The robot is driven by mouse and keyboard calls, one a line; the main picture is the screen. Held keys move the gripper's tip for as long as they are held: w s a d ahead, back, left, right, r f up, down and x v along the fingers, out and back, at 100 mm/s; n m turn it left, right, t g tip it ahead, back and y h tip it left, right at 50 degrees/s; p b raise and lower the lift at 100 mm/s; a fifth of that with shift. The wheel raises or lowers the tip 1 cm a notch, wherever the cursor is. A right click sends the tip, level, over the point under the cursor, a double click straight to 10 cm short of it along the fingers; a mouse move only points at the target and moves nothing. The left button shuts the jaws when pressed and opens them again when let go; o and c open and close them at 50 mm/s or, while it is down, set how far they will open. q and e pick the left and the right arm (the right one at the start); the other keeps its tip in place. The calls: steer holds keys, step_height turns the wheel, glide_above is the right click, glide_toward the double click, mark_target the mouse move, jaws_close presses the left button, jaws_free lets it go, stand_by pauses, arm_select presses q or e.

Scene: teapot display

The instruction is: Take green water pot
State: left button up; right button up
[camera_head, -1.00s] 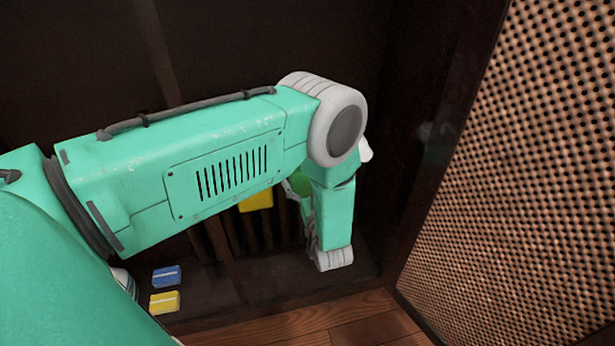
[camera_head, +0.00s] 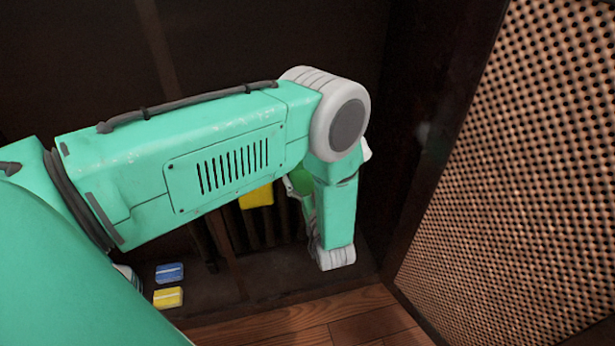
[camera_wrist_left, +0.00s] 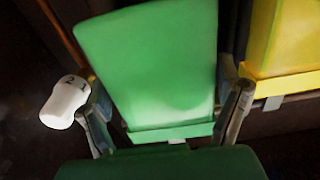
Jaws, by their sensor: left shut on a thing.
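The green water pot (camera_wrist_left: 150,60) fills the middle of the left wrist view as a smooth, rounded green block. In the head view a small piece of green (camera_head: 301,182), probably the same pot, shows behind my left arm. My left gripper (camera_wrist_left: 165,85) has one finger on each side of the green pot and is shut on it. In the head view my arm hides the fingers and most of the pot. A dark green shape at the bottom edge of the wrist view is unclear. My right gripper is not in view.
A yellow block (camera_wrist_left: 285,40) stands close right of the pot; yellow (camera_head: 257,196) also shows below my arm. Blue (camera_head: 169,273) and yellow (camera_head: 168,297) pieces lie lower left. A perforated panel (camera_head: 520,170) bounds the right.

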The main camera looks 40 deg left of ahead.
arm_select(q)
steer(key=r+p+v, duration=0.1)
steer(key=p+v, duration=0.1)
steer(key=v, duration=0.8)
steer(key=shift+s+d+f, duration=0.2)
steer(key=shift+s+f, duration=0.05)
steer(key=shift+f, duration=0.2)
